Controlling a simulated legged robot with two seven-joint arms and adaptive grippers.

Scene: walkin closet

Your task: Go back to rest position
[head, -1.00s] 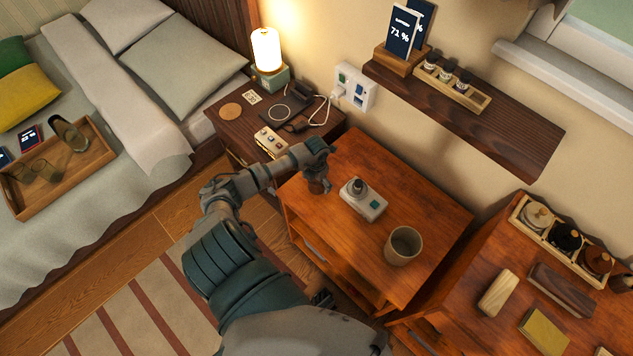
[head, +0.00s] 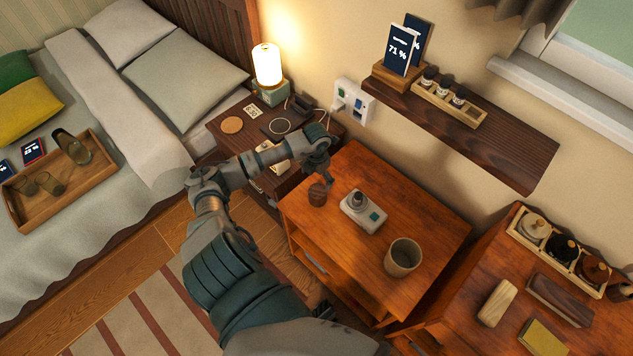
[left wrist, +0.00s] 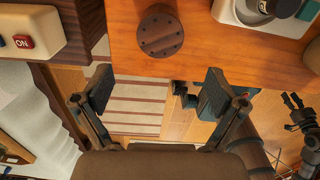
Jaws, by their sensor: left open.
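My left gripper (head: 322,178) is open and empty. A small round dark-brown piece (head: 317,195) stands on the cabinet top just below the gripper, apart from the fingers. In the left wrist view this brown piece (left wrist: 160,32) shows a ring of dots on its top and lies beyond the two spread fingertips (left wrist: 156,90).
On the cabinet stand a white device with a knob (head: 363,212) and a beige cup (head: 403,257). The nightstand (head: 232,112) with a lit lamp (head: 268,65) is behind my left forearm. A dark wall shelf (head: 515,155) juts out above. The bed (head: 150,165) is at left.

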